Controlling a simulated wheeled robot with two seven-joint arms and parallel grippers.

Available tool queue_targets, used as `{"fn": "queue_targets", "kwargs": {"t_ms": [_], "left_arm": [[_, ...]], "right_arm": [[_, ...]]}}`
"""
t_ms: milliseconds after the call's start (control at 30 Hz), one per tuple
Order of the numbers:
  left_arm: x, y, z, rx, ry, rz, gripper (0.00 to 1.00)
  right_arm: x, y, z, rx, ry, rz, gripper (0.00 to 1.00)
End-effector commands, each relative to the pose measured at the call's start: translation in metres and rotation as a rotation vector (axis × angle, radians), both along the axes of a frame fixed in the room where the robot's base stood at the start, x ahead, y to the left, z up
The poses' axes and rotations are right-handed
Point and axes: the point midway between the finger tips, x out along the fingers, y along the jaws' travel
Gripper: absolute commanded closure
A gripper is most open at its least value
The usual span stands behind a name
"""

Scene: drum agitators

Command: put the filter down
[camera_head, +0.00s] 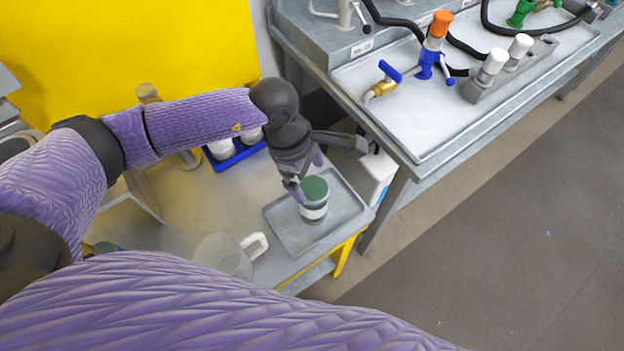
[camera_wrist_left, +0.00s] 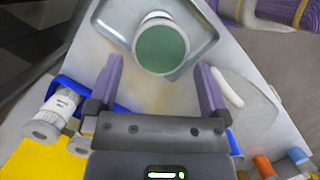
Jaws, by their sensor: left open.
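The filter (camera_head: 314,200) is a short white and green cylinder with a green top. It stands upright on a grey metal tray (camera_head: 283,241) on the cart. In the left wrist view the filter (camera_wrist_left: 161,47) stands inside the tray, beyond the fingertips. My left gripper (camera_head: 309,180) is just above and beside the filter in the head view. In the left wrist view its two purple fingers (camera_wrist_left: 159,82) are apart with nothing between them. My right gripper does not show; only a purple arm shows along the bottom of the head view.
A clear jug (camera_head: 224,256) with a white handle stands left of the tray. A blue rack (camera_head: 238,156) with white-capped items is behind. A steel bench (camera_head: 440,130) with valves stands at the right. A yellow panel (camera_head: 120,50) rises at the back left.

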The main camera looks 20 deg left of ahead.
Motion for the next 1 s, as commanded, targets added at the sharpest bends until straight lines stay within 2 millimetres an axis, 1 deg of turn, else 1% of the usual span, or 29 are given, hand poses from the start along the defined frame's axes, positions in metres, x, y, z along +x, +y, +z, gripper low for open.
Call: {"fn": "queue_targets", "kwargs": {"t_ms": [33,100,200,300,433,833,900,1000], "left_arm": [[0.001,0.005,0.018,0.001,-0.005,0.001,0.0],[0.001,0.01,0.038,0.001,-0.005,0.001,0.0],[0.002,0.016,0.061,0.0,-0.004,0.0,0.0],[0.002,0.021,0.076,0.0,-0.002,0.001,0.0],[0.002,0.023,0.085,0.0,0.0,0.0,0.0],[0.002,0.023,0.085,0.0,0.001,0.0,0.0],[0.002,0.023,0.093,0.0,-0.001,0.0,0.0],[0.002,0.023,0.12,-0.001,-0.007,0.0,0.0]], "right_arm": [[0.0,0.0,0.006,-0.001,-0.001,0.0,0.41],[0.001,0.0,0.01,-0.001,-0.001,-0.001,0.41],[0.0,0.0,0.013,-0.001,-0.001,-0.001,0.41],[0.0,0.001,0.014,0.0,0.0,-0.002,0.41],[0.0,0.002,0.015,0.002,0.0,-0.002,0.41],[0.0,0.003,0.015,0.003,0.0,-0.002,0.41],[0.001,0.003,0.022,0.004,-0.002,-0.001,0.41],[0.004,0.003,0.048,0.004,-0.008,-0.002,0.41]]}}
